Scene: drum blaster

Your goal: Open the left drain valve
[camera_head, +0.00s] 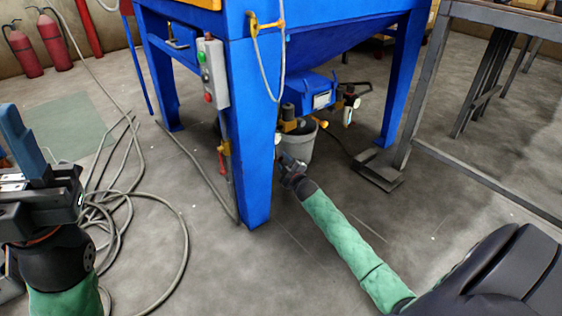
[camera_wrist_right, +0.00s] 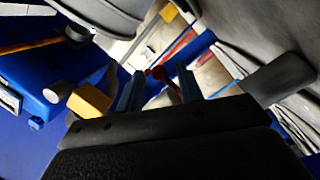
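Under the blue machine (camera_head: 330,35), a brass valve (camera_head: 288,118) sits above a grey bucket (camera_head: 300,145). A second valve with a yellow handle (camera_head: 321,124) is to its right. My right gripper (camera_head: 284,158) is low behind the front blue leg, beside the bucket and partly hidden by the leg. In the right wrist view its two blue fingers (camera_wrist_right: 160,92) stand apart. A small red lever-like part (camera_wrist_right: 165,80) shows between them; contact cannot be told. A yellow block (camera_wrist_right: 90,102) is left of the fingers. My left gripper (camera_head: 22,145) is raised at the left, away from the machine.
A control box (camera_head: 212,72) and a red-handled valve (camera_head: 222,155) are by the front leg (camera_head: 250,150). Hoses (camera_head: 120,215) coil on the floor at left. Open floor lies in front.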

